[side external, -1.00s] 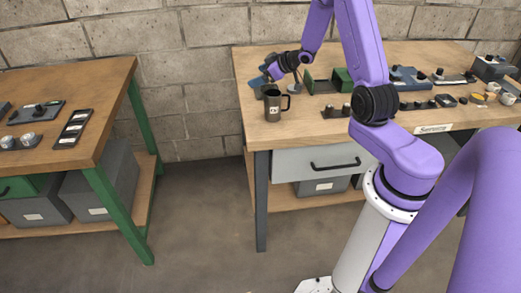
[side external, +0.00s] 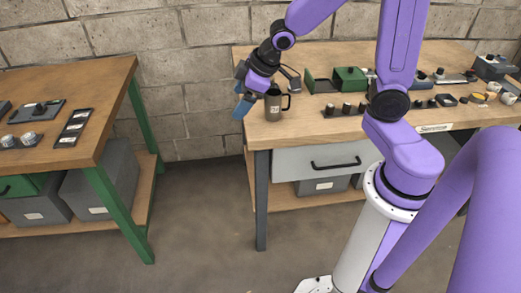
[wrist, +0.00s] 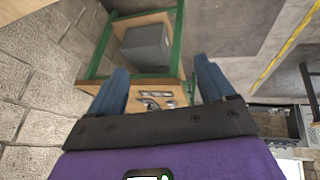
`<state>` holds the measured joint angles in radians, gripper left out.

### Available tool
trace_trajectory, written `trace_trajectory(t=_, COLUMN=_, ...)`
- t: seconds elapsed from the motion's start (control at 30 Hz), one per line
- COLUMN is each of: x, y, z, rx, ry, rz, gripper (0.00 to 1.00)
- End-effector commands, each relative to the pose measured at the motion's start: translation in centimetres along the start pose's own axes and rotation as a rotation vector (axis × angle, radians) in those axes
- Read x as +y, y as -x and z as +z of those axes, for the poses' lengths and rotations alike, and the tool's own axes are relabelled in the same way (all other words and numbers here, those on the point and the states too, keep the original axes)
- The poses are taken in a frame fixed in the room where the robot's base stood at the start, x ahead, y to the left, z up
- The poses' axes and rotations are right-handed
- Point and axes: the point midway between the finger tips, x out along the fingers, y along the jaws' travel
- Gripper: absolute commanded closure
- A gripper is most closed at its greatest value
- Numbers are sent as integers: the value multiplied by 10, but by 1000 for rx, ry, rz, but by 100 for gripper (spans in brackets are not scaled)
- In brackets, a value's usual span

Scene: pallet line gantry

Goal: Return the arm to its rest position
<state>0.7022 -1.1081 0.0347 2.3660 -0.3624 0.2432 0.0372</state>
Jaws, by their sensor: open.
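My gripper (side external: 243,98) hangs off the left edge of the right workbench (side external: 253,138) in the side view, left of a dark mug (side external: 274,107). The mug stands upright near that bench's left front corner, with its handle to the right. In the wrist view my gripper (wrist: 163,85) shows two blue fingers spread apart with nothing between them. Past the fingers the left bench (wrist: 185,72) with its green legs is seen at an odd angle.
The left bench (side external: 100,85) carries a dark tray (side external: 74,128). Open floor (side external: 200,215) lies between the benches. A block wall (side external: 190,70) is behind.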

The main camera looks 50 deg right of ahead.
Motion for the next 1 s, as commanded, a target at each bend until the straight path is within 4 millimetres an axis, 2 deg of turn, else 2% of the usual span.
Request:
trace_trajectory(t=0.03, x=-16, y=10, z=3, rx=-11, ry=25, rz=-22, gripper=17)
trace_trajectory(t=0.2, x=-65, y=42, z=24, rx=-75, ry=98, rz=-100, gripper=17)
trace_trajectory(t=0.5, x=-134, y=103, z=84, rx=-202, ry=253, rz=-250, gripper=17)
trace_trajectory(t=0.63, x=-151, y=123, z=109, rx=-249, ry=313, rz=-300, gripper=17)
trace_trajectory(t=0.83, x=-164, y=143, z=135, rx=-299, ry=379, rz=-349, gripper=17)
trace_trajectory(t=1.0, x=-163, y=133, z=143, rx=-372, ry=384, rz=-333, gripper=17)
